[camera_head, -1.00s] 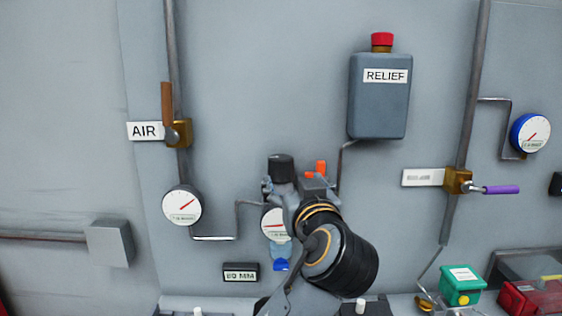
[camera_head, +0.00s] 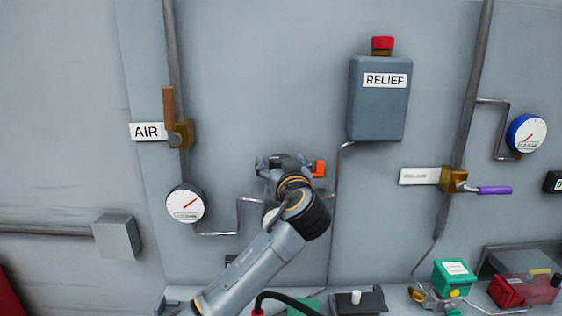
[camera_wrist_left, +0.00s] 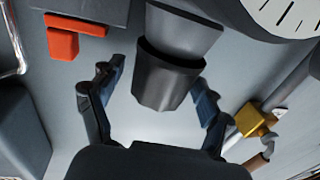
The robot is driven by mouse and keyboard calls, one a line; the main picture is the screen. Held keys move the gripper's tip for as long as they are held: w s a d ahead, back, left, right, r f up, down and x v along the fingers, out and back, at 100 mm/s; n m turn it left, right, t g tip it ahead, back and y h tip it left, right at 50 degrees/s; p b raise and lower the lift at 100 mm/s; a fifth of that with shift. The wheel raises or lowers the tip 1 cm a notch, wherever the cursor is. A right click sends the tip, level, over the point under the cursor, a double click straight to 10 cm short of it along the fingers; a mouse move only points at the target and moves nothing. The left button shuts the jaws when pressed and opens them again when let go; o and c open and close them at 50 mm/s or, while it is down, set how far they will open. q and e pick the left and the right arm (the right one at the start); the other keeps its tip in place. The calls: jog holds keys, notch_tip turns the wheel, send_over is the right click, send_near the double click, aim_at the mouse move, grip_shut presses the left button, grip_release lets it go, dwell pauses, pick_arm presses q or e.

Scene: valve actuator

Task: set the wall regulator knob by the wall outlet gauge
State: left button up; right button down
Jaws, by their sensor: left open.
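The dark grey regulator knob (camera_wrist_left: 168,75) shows in the left wrist view, between the two fingers of my left gripper (camera_wrist_left: 157,88). The fingers are spread, with a visible gap on each side of the knob. In the head view my left gripper (camera_head: 280,164) is at the wall regulator and hides the knob and most of the body. Below it, only a sliver of the regulator's white gauge (camera_head: 267,214) shows past my arm; its needle is hidden. A large white gauge face (camera_wrist_left: 287,12) is cut off at the wrist view's top right corner. My right gripper is out of view.
An orange part (camera_head: 319,169) sits just right of the regulator. The AIR valve (camera_head: 181,134) and a white gauge (camera_head: 186,203) are to the left. The RELIEF box (camera_head: 379,100) is up right, and a purple-handled valve (camera_head: 455,180) is farther right.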

pick_arm(q)
jog(key=c, duration=1.2)
jog(key=shift+h, duration=0.3)
